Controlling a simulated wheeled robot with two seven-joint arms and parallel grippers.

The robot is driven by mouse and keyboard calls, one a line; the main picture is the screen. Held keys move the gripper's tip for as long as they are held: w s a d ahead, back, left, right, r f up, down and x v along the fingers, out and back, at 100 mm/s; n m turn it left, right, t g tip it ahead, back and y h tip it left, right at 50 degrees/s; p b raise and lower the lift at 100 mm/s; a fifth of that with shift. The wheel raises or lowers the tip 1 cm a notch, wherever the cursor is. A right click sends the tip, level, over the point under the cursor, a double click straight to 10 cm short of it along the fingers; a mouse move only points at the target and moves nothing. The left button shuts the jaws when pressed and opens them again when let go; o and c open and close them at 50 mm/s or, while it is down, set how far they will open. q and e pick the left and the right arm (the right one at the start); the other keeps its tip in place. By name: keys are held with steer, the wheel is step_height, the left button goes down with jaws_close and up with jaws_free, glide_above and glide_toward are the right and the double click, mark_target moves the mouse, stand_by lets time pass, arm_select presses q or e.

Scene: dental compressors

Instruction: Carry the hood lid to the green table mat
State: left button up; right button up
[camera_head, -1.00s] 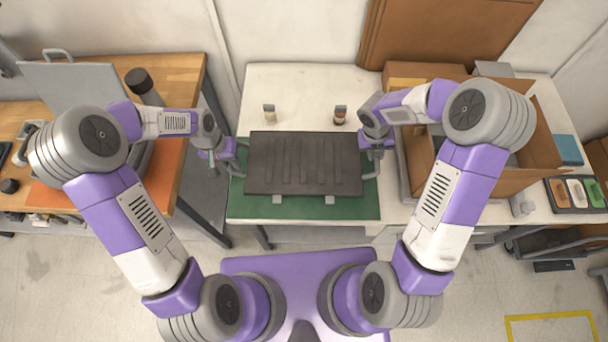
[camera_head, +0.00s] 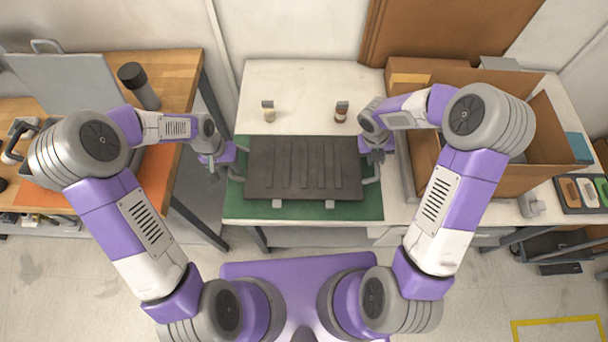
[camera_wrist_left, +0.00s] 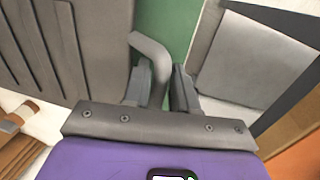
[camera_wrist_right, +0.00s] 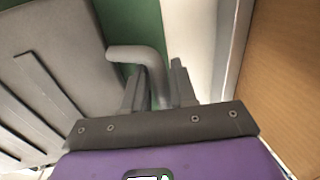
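The hood lid (camera_head: 304,167) is a flat dark grey panel with raised ribs, a bent handle on each short side and two pale tabs on its front edge. It is level over the green table mat (camera_head: 304,211), covering its middle; whether it touches the mat is not clear. My left gripper (camera_head: 228,172) is at the left handle, which runs between its fingers in the left wrist view (camera_wrist_left: 160,88). My right gripper (camera_head: 376,167) is at the right handle, also between its fingers in the right wrist view (camera_wrist_right: 158,88).
A cardboard box (camera_head: 535,178) is at the right. The wooden table (camera_head: 180,75) at the left bears an orange mat (camera_head: 152,182), a dark cylinder (camera_head: 138,86) and a grey panel (camera_head: 75,80).

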arm_select(q)
steer(key=o, duration=0.3)
steer(key=shift+r, duration=0.1)
arm_select(e)
steer(key=o, duration=0.3)
steer(key=shift+r, duration=0.1)
steer(key=shift+a+r, duration=0.1)
steer(key=shift+r, duration=0.1)
arm_select(q)
steer(key=r, duration=0.4)
steer(key=a+r, duration=0.1)
steer(key=r, duration=0.2)
steer(key=a+r, duration=0.1)
steer(key=r, duration=0.3)
steer(key=shift+w+a+r, duration=0.1)
steer(key=shift+r, duration=0.25)
arm_select(e)
steer(key=v, duration=1.1)
steer(key=shift+r, duration=0.3)
